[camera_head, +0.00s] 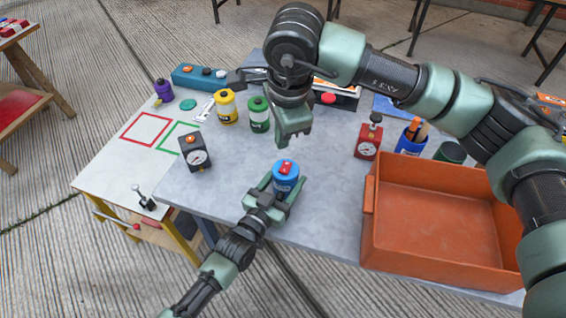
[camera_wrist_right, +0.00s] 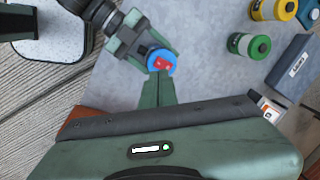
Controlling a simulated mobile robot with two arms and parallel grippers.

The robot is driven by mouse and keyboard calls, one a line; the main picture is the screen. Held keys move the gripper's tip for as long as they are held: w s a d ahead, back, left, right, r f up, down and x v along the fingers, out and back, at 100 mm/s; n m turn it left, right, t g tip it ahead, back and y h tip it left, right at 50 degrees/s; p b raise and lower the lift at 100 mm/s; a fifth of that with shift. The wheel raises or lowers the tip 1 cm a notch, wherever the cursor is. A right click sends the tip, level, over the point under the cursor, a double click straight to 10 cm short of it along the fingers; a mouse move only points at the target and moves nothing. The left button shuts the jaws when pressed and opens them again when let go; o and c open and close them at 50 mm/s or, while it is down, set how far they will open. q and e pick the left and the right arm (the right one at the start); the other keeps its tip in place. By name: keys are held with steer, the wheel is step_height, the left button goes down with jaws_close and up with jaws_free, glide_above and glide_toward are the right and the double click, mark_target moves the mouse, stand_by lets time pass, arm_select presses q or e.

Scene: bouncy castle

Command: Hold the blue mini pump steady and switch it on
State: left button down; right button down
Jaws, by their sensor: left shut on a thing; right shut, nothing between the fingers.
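The blue mini pump (camera_head: 286,185) stands upright on the grey table, near its front edge. It is a small blue cylinder with a red switch (camera_head: 286,168) on top. My left gripper (camera_head: 275,190) is shut on its body, one finger on each side. My right gripper (camera_head: 293,138) is shut and empty, pointing down above the table, behind and above the pump. In the right wrist view the pump (camera_wrist_right: 153,60) shows with its red switch (camera_wrist_right: 162,64) near the tips of my right gripper (camera_wrist_right: 158,76). I cannot tell whether they touch.
An orange tray (camera_head: 440,282) fills the table's right front. A red gauge box (camera_head: 368,140) stands behind it. A black gauge box (camera_head: 194,152), a yellow can (camera_head: 226,107) and a green-banded can (camera_head: 259,115) stand left and behind. The table around the pump is clear.

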mark_target(284, 170)
steer(key=n, duration=0.3)
steer(key=r+n+h, duration=0.1)
steer(key=n, duration=0.2)
steer(key=r+n, duration=0.1)
steer(key=n, duration=0.3)
steer(key=shift+w+a+r+t+h, duration=0.1)
steer(key=shift+a+r+t+h, duration=0.05)
steer(key=shift+a+t+h, duration=0.2)
steer(key=shift+d, duration=0.1)
steer(key=x, duration=0.8)
steer(key=s+x, duration=0.1)
steer(key=x, duration=0.3)
steer(key=shift+f, duration=1.05)
